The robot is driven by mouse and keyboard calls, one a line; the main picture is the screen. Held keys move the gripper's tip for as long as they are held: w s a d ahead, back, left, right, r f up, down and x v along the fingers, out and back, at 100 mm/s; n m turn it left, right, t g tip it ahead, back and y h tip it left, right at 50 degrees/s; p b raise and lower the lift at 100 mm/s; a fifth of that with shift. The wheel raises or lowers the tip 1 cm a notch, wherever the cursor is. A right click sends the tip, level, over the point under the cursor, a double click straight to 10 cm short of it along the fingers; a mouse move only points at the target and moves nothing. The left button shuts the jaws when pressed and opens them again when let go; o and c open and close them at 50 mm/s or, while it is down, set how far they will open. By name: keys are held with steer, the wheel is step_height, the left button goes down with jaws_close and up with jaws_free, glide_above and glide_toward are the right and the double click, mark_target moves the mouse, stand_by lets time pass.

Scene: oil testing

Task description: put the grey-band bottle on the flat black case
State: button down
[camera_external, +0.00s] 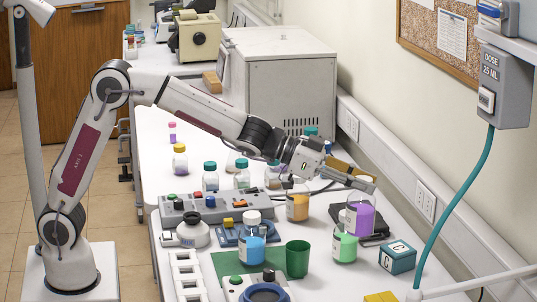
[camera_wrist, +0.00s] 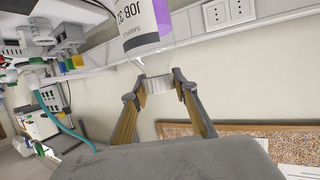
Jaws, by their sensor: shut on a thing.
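The grey-band bottle (camera_external: 360,219) holds purple liquid and is upright below my gripper (camera_external: 368,185) at the right of the bench. My gripper's two fingers (camera_wrist: 161,92) are closed around that neck. The flat black case (camera_external: 378,231) lies on the bench, partly hidden behind the bottle. The bottle's base overlaps the case in the picture; I cannot tell whether it touches.
An orange bottle (camera_external: 297,207), a green bottle (camera_external: 343,246) and a blue bottle (camera_external: 252,248) stand nearby. A teal box (camera_external: 398,257) is right of the green bottle. A green cup (camera_external: 297,260) stands in front. A teal hose (camera_external: 463,200) hangs at the right.

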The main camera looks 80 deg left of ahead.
steer(key=shift+r, duration=1.55)
steer(key=w+a+n+t+y, duration=0.15)
steer(key=w+a, duration=0.35)
steer(key=a, duration=0.9)
steer(key=w+a+n+g+y, duration=0.1)
steer(key=w+a+n+y, duration=0.2)
steer(key=a, duration=1)
steer(key=shift+m+t, duration=0.25)
steer(key=shift+m, duration=0.2)
steer(key=shift+w+f, duration=0.25)
steer(key=shift+f, duration=1)
steer(key=shift+w+f, duration=0.25)
steer(key=shift+f, duration=1.2)
steer(key=shift+f, duration=2.95)
steer(key=shift+a+f, duration=0.1)
steer(key=shift+f, duration=1.8)
